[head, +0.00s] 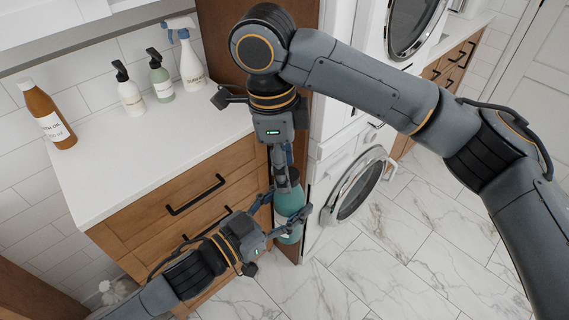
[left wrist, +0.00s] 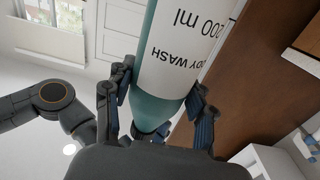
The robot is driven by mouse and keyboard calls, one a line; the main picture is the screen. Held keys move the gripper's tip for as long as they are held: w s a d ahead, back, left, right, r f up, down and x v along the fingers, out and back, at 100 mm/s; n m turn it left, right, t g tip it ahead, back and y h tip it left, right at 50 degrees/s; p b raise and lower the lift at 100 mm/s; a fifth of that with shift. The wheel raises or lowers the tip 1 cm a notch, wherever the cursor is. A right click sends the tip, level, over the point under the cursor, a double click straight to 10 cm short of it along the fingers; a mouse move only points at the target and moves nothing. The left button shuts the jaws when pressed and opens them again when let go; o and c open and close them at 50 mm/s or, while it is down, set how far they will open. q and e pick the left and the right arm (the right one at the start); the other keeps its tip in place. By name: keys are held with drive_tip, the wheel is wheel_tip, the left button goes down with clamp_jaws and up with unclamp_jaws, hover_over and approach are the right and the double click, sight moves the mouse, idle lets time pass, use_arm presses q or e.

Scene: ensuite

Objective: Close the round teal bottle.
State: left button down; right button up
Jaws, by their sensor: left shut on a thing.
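The teal bottle (head: 289,204) is held in the air in front of the drawer cabinet. My left gripper (head: 284,219) is shut on its body from the lower left. In the left wrist view, the bottle (left wrist: 158,108) sits between both fingers (left wrist: 160,105), and its white label reads "200 ml" and part of "body wash". My right gripper (head: 283,180) comes down from above, with its fingers at the bottle's top.
The white counter (head: 130,160) holds an orange-brown bottle (head: 46,115), two pump bottles (head: 130,95) (head: 162,82) and a spray bottle (head: 190,65). Wooden drawers (head: 160,220) are below. A front-loading machine (head: 350,190) stands close on the right. Marble floor (head: 420,260) is clear.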

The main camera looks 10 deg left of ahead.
drive_tip(key=shift+r, duration=0.1)
drive_tip(key=shift+r, duration=2.15)
drive_tip(key=shift+c, duration=0.4)
